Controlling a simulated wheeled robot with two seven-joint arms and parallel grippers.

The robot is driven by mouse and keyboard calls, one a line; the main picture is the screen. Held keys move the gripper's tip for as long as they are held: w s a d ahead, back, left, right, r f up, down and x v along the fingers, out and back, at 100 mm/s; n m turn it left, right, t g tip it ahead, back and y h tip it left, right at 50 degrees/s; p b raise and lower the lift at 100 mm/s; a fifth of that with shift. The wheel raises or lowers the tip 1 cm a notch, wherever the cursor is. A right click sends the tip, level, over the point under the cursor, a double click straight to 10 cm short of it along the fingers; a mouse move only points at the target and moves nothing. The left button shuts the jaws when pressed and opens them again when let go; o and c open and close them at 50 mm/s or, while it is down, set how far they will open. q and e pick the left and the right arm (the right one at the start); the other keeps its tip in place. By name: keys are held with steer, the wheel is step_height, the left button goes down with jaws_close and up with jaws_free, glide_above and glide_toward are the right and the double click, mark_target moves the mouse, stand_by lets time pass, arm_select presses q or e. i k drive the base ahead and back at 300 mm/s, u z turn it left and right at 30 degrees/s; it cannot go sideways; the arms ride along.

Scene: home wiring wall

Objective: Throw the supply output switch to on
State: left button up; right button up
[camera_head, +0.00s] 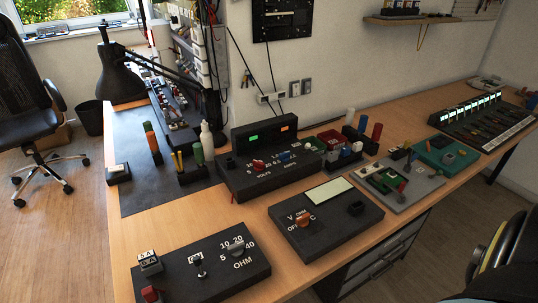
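The supply is a black sloped box (237,183) with an orange and a green display on its upright back panel, in the middle of the bench. Its front face carries a red knob (258,165) and a blue knob (284,157), with white markings for volts and amps. The output switch is too small to make out for certain among these controls, and I cannot tell its position. Neither of my grippers shows in the head view.
A black meter box (340,241) with an orange dial and a black OHM box (235,284) stand in front. A black desk lamp (118,72) stands at the back left. Coloured posts and blocks crowd the supply's right side. Bare wood shows at the left front edge.

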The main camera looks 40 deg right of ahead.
mark_target(308, 146)
steer(key=z, duration=1.5)
